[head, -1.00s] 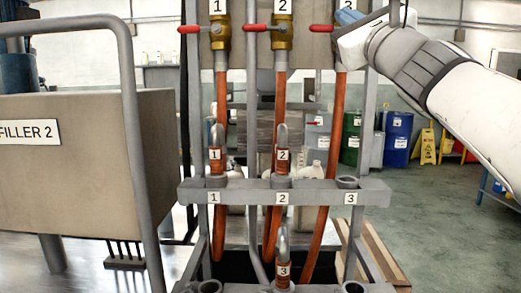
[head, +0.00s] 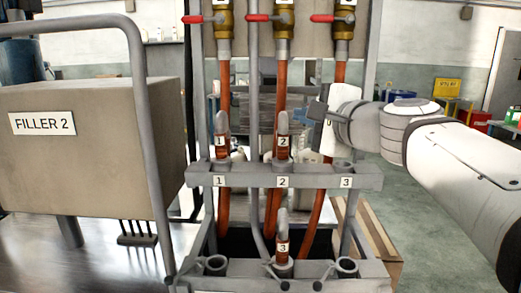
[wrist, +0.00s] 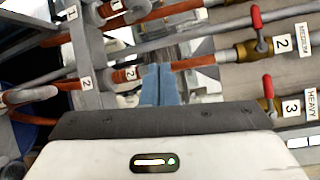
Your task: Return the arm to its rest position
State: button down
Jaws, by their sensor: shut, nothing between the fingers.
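My arm (head: 440,150) comes in from the right in the head view. My gripper (head: 317,110) points left, beside the hoses, above the right end of the upper holder rail (head: 246,177). In the wrist view my gripper (wrist: 160,82) shows two blue fingers pressed together with nothing between them. Nozzles 1 (head: 222,140) and 2 (head: 283,141) stand in the upper rail. Nozzle 3 (head: 282,243) stands in the middle of the lower rail, and the upper rail's place 3 holds no nozzle.
Red-handled valves (head: 270,18) sit above orange hoses. The FILLER 2 tank (head: 95,150) and a grey tube frame (head: 150,150) stand at left. Open floor lies behind my arm.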

jog(key=s+d+f+n+g+h+p, duration=0.3)
jog(key=s+f+n+g, duration=0.3)
jog(key=s+f, duration=0.3)
jog(key=s+d+f+n+g+h+p, duration=0.3)
jog(key=s+f+n, duration=0.5)
jog(key=f, duration=1)
jog(key=g+h+p, duration=0.1)
jog(key=g+h, duration=0.1)
jog(key=g, duration=0.1)
jog(key=shift+s+d+n, duration=0.3)
jog(key=shift+s+d, duration=0.05)
jog(key=shift+d, duration=0.05)
jog(key=shift+f, duration=0.1)
